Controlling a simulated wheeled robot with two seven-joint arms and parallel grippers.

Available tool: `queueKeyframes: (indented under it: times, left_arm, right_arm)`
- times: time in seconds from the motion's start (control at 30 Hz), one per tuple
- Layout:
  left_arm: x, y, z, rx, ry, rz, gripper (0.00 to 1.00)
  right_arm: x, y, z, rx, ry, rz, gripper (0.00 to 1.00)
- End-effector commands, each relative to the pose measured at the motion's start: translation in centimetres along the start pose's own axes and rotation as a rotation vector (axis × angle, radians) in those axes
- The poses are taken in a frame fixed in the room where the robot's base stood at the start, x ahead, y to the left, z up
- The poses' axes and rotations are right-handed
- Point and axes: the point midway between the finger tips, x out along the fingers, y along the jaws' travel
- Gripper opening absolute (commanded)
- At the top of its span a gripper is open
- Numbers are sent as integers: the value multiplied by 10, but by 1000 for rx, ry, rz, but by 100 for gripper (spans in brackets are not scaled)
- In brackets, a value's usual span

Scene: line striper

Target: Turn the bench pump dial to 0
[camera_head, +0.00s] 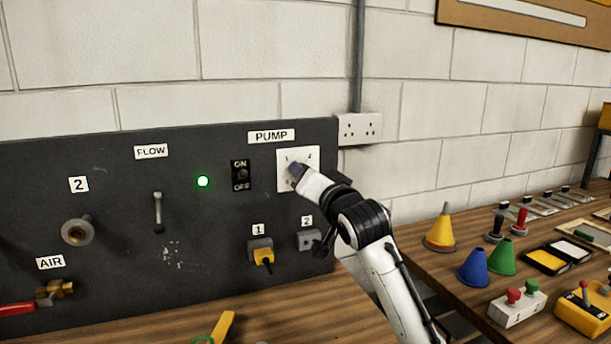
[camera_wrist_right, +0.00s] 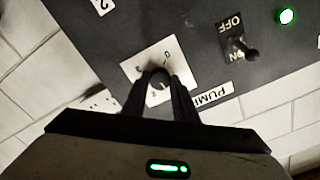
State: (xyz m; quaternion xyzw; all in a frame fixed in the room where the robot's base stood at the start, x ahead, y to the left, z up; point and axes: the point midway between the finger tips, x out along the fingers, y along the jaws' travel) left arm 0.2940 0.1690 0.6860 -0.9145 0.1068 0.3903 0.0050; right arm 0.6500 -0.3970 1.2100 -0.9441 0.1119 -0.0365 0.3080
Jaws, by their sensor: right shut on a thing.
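The pump dial's white plate (camera_head: 313,154) is on the dark panel under the PUMP label (camera_head: 271,136). My right gripper (camera_head: 297,171) reaches it from the lower right and hides most of the dial. In the right wrist view, the two dark fingers of my right gripper (camera_wrist_right: 160,88) are shut on the dark dial knob (camera_wrist_right: 158,79), one finger on each side. Small marks, one like a 0, show on the white plate (camera_wrist_right: 137,69). Which mark the dial points at is too small to tell. My left gripper is not in view.
The ON/OFF switch (camera_head: 241,175) and a lit green lamp (camera_head: 203,181) are left of the dial. Sockets 1 (camera_head: 260,252) and 2 (camera_head: 308,240) are below, close to my right arm. A wall outlet (camera_head: 360,128) is upper right. Cones and control boxes crowd the right bench.

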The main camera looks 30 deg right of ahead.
Motion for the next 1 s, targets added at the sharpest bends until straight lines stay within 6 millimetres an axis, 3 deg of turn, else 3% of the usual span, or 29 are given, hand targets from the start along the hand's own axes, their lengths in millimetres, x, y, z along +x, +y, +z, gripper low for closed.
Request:
queueKeyframes:
  times: [1.0]
  left_arm:
    - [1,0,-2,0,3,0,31]
  right_arm:
    - [0,1,1,-970,-4,2,4]
